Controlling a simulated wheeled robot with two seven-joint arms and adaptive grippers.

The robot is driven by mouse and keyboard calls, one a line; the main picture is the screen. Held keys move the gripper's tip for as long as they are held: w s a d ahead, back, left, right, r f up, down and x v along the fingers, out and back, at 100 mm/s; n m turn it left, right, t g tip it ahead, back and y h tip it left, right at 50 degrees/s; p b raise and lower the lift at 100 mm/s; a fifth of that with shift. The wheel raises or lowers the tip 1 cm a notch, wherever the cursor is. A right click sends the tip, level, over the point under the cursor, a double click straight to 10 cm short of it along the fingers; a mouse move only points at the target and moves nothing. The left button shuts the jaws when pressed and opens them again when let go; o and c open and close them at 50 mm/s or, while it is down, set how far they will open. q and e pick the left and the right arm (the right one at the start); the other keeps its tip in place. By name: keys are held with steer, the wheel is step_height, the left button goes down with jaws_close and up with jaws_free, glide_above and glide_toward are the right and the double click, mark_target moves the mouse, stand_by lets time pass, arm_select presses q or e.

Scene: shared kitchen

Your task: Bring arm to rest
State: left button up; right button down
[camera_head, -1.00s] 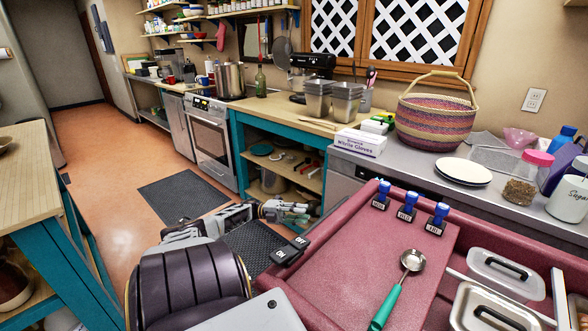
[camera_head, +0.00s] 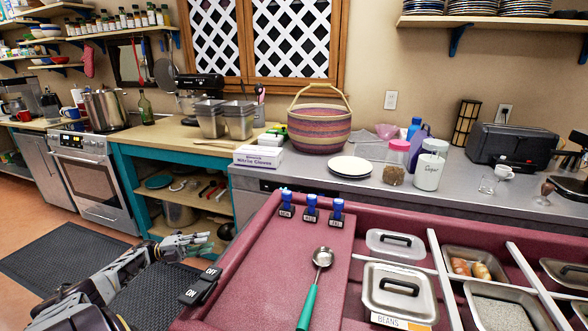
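My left arm comes in from the lower left in the head view. Its gripper (camera_head: 207,241) is held low over the floor, in front of the open shelves of the teal counter and left of the red serving counter. The two fingertips look apart, with nothing seen between them. My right gripper is not in view.
The red counter (camera_head: 262,283) stands close on the right, bearing a green-handled ladle (camera_head: 309,304) and lidded steel pans (camera_head: 400,291). A black switch box (camera_head: 200,286) is at its left edge. Dark mats (camera_head: 62,258) lie on open floor at left.

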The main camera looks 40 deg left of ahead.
arm_select(q)
steer(key=shift+f, duration=0.15)
